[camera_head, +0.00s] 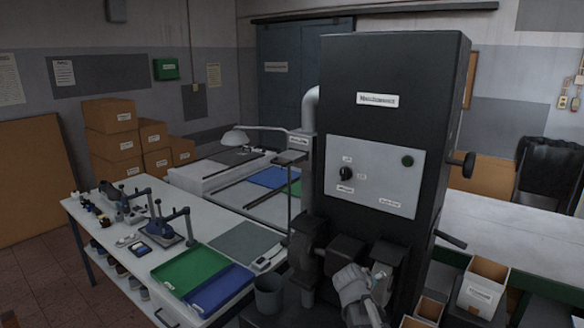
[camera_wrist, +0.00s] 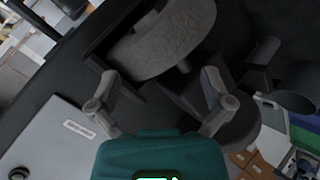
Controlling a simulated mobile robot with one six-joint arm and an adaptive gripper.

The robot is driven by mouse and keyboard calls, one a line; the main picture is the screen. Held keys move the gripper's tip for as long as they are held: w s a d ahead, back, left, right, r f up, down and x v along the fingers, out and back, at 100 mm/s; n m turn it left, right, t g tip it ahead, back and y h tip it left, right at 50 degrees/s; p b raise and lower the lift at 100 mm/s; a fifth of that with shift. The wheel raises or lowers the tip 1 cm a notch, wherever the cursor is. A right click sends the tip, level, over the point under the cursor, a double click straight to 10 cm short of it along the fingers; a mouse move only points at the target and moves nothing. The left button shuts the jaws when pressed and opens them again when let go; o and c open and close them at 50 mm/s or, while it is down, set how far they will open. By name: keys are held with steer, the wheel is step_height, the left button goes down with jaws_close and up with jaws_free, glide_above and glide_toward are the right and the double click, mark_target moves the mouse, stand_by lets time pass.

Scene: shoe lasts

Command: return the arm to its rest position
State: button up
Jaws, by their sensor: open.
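In the wrist view my gripper (camera_wrist: 161,76) is open, its two grey fingers spread apart with nothing between them. Beyond the fingers is a large rough grey wheel (camera_wrist: 165,40) of the dark machine; I cannot tell the exact gap between them. In the head view the tall dark machine (camera_head: 350,90) stands right of centre. Grey jointed parts of my arm (camera_head: 357,290) appear low in front of it, and the fingers cannot be made out there.
The machine's grey panel (camera_head: 375,175) faces me, and levers stick out on its right. Left is a white table (camera_head: 95,215) with a green tray (camera_head: 190,268), a blue tray (camera_head: 222,288) and clamp-like tools.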

steer(key=s+a+f+m+g+y+b, duration=0.1)
steer(key=s+a+f+g+y+b, duration=0.2)
steer(key=s+f, duration=0.6)
steer(key=s+a+f+m+g+y+b, duration=0.2)
steer(key=s+a+f+g+y+b, duration=0.2)
steer(key=s+f+b, duration=0.3)
step_height(320, 180, down, 3)
steer(key=shift+s+a+r+g, duration=0.1)
steer(key=shift+s+a+g, duration=0.25)
steer(key=shift+s, duration=0.9)
